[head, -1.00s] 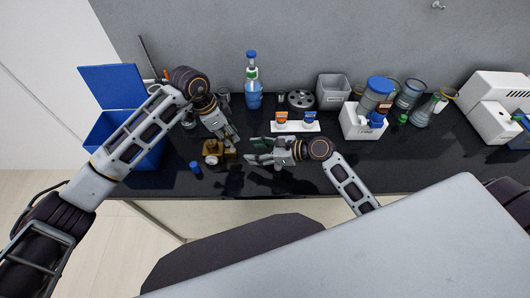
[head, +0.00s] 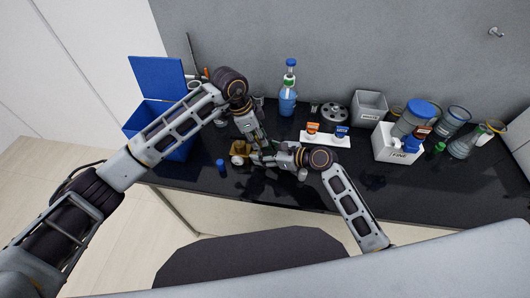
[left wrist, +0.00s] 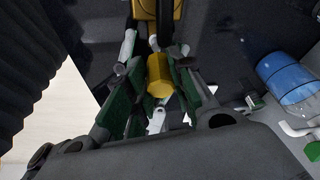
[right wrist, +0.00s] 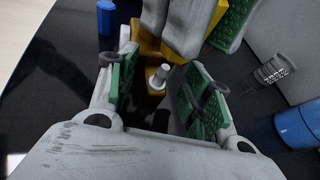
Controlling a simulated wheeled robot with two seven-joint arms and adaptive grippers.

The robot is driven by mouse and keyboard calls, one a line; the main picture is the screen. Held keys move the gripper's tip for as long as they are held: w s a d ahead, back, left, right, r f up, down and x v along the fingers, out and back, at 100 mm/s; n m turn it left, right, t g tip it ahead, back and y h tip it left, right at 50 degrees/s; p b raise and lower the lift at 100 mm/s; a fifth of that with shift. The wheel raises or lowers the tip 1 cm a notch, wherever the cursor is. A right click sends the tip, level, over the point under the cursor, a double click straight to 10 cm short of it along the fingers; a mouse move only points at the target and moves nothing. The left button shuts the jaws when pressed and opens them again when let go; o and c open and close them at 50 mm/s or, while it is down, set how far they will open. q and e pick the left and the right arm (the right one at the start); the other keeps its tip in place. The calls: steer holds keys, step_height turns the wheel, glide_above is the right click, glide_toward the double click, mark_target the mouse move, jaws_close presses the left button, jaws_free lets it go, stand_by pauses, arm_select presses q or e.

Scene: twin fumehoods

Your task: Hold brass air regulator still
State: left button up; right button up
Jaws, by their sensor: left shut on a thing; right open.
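The brass air regulator (head: 240,150) is at the left part of the black bench, partly hidden by my grippers. My left gripper (head: 253,143) comes down from above, shut on it. In the left wrist view, a brass hexagonal part (left wrist: 160,76) shows between green-padded fingers. My right gripper (head: 262,158) is open, close beside the regulator on its right. In the right wrist view, a silver stem (right wrist: 158,76) of the regulator stands between my right fingers, with gaps on both sides. Fingers of my left gripper (right wrist: 203,28) show just beyond them.
A blue open box (head: 150,125) is to the left. A blue-capped bottle (head: 288,95) and a white holder (head: 325,138) stand behind and right. The front right bench is clear.

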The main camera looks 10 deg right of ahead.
jaws_close()
stand_by(0.3)
stand_by(0.5)
steer(key=shift+c, duration=0.8)
jaws_free()
steer(key=shift+c, duration=0.2)
steer(key=c, duration=0.7)
steer(key=shift+c, duration=0.2)
steer(key=o, duration=0.9)
